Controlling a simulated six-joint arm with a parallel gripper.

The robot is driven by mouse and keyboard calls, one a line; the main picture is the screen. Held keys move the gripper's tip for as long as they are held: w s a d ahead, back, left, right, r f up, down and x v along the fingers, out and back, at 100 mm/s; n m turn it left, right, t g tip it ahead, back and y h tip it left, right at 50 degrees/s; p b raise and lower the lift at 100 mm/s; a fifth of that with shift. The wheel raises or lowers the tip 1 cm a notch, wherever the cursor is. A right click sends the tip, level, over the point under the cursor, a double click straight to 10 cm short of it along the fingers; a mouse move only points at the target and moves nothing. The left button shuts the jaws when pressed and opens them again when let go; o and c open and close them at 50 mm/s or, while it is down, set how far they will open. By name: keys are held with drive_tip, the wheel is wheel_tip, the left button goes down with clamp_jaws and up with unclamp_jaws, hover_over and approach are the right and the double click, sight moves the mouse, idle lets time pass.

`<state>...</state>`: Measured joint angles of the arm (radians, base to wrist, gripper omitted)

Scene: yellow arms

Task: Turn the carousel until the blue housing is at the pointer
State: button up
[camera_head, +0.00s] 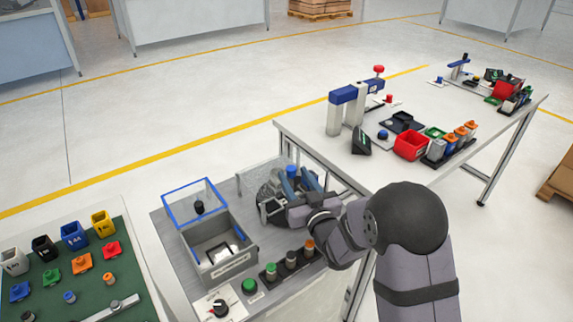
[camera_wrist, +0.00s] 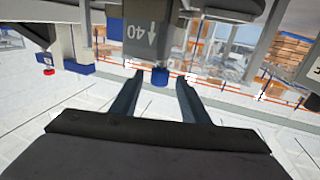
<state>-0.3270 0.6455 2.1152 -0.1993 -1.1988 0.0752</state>
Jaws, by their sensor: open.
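My gripper (camera_head: 294,178) is open above the grey bench, beside the blue-edged box. In the wrist view its two dark fingers (camera_wrist: 160,80) stand apart. A small blue cylinder (camera_wrist: 160,76) shows between the fingertips, below a grey block (camera_wrist: 150,40) with an arrow and number; whether the fingers touch it I cannot tell. A blue-topped piece (camera_head: 292,171) shows at the gripper in the head view. A blue housing (camera_head: 75,236) stands on the green mat at the left, between a black and a yellow one. I cannot make out a carousel or a pointer; my arm hides part of the bench.
A box with a blue-framed clear lid (camera_head: 192,182) stands left of my gripper. A rack of small cylinders (camera_head: 291,260), a green button (camera_head: 249,286) and a black dial (camera_head: 220,308) line the bench front. A white table (camera_head: 300,127) stands behind, right.

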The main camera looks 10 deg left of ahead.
drive_tip(key=shift+p+x, duration=0.8)
drive_tip(key=shift+x, duration=2.85)
clamp_jaws()
